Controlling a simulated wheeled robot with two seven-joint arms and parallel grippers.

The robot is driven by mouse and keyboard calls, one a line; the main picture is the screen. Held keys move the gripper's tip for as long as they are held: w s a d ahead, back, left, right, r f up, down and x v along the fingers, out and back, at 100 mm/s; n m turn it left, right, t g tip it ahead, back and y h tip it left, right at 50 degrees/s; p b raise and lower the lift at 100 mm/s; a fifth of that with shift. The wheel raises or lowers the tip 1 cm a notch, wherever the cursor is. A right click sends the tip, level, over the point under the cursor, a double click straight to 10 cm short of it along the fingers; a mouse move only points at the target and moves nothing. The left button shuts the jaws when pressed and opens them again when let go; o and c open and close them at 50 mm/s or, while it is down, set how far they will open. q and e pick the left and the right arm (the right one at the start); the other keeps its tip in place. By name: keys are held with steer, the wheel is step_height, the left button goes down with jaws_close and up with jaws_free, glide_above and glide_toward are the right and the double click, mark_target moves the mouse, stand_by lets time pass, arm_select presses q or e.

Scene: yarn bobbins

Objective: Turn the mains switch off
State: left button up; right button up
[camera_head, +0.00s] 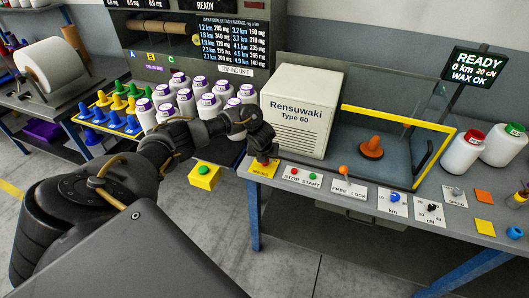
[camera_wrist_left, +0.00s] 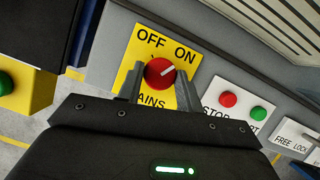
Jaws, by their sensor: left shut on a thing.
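The mains switch is a round red knob (camera_wrist_left: 159,74) with a white pointer line, on a yellow plate (camera_wrist_left: 137,55) marked OFF, ON and MAINS. The pointer slants up to the right, on the ON side. My left gripper (camera_wrist_left: 158,88) is shut on the knob, one finger on each side. The fingers and gripper body hide part of the plate's lower lettering. In the head view my left gripper (camera_head: 263,152) is over the yellow mains plate (camera_head: 261,171) at the table's front left corner, and hides the knob. My right gripper is not in view.
Right of the plate are the STOP/START panel (camera_head: 302,180) and the FREE LOCK panel (camera_head: 349,189). The Rensuwaki box (camera_head: 300,108) stands just behind. A yellow box with a green button (camera_head: 204,174) is to the left. White bobbins (camera_head: 187,100) stand behind my arm.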

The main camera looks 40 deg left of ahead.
arm_select(q)
steer(key=n+p, duration=0.2)
steer(key=n+g+y+p, duration=0.1)
steer(key=n, duration=0.1)
steer(key=shift+w+d+r+n+p, duration=0.1)
steer(key=shift+d+r+n+p, duration=0.1)
steer(key=shift+n+p, duration=0.15)
steer(key=n+g+p, duration=0.1)
steer(key=n, duration=0.1)
steer(key=n+p, duration=0.1)
steer(key=shift+w+f+n+g+y, duration=0.1)
steer(key=shift+w+n+g+y, duration=0.05)
steer(key=shift+n+g+y, duration=0.25)
steer(key=shift+f+n+g, duration=0.1)
steer(key=shift+n+g, duration=0.2)
steer(key=shift+n, duration=0.45)
steer(key=shift+w+n+g, duration=0.1)
steer(key=shift+n+g, duration=0.2)
steer(key=shift+n, duration=0.6)
steer(key=n+g+b, duration=0.1)
steer(key=n, duration=0.1)
steer(key=shift+w+n, duration=0.1)
steer(key=shift+n, duration=0.2)
steer(key=shift+n+b, duration=0.5)
steer(key=shift+g, duration=0.3)
steer(key=o, duration=1)
